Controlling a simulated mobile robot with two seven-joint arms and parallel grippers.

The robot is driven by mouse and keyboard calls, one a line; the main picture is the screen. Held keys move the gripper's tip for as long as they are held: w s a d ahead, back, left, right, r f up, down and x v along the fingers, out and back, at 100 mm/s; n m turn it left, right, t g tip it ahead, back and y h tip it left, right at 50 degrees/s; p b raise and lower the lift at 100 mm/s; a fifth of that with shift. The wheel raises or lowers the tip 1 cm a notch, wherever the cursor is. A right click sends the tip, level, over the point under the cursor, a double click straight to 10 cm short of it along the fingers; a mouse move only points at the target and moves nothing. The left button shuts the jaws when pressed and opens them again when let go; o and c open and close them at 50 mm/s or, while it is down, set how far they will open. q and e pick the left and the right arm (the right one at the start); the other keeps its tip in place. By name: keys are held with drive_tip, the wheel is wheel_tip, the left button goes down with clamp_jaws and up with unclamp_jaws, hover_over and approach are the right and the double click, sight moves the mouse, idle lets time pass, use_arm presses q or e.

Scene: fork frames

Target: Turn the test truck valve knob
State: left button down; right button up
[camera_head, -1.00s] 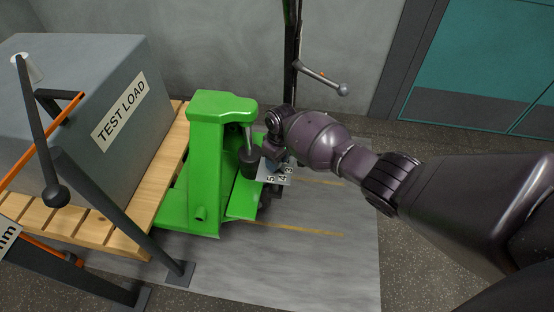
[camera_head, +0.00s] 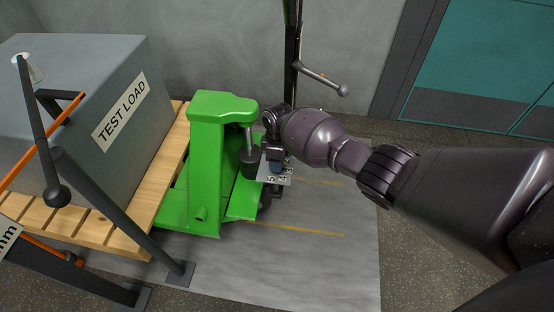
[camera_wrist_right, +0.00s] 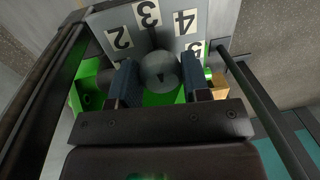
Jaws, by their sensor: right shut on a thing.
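The green test truck (camera_head: 207,160) stands left of centre in the head view, with a small numbered plate (camera_head: 272,177) on its right side. My right gripper (camera_head: 274,168) is at this plate, and my wrist hides most of the knob there. In the right wrist view, the round grey valve knob (camera_wrist_right: 160,72) sits between the two dark fingers of my right gripper (camera_wrist_right: 161,84), which is shut on it. The numbered plate (camera_wrist_right: 147,20) behind it shows 2, 3, 4 and a partly hidden 5. My left gripper is not in view.
A grey block marked TEST LOAD (camera_head: 75,95) rests on a wooden pallet (camera_head: 150,195) at the left. Dark bars with an orange rod (camera_head: 45,150) stand at the front left. A lever with a ball end (camera_head: 325,80) juts out behind my right wrist.

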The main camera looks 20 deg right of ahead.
drive_tip(key=shift+s+f, duration=0.1)
drive_tip(key=shift+f, duration=0.05)
drive_tip(key=o, duration=0.9)
drive_tip(key=shift+r, duration=0.25)
drive_tip(key=r+p, duration=0.1)
drive_tip(key=r, duration=0.2)
drive_tip(key=r+p, duration=0.1)
drive_tip(key=r, duration=0.2)
drive_tip(key=w+r+p, duration=0.1)
drive_tip(key=r, duration=0.2)
drive_tip(key=shift+w+d+r+p, duration=0.1)
drive_tip(key=shift+d+r+p, duration=0.1)
drive_tip(key=shift+d+p, duration=0.15)
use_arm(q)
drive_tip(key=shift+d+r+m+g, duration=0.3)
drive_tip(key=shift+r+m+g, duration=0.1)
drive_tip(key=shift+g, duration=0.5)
use_arm(e)
drive_tip(key=shift+r, duration=0.5)
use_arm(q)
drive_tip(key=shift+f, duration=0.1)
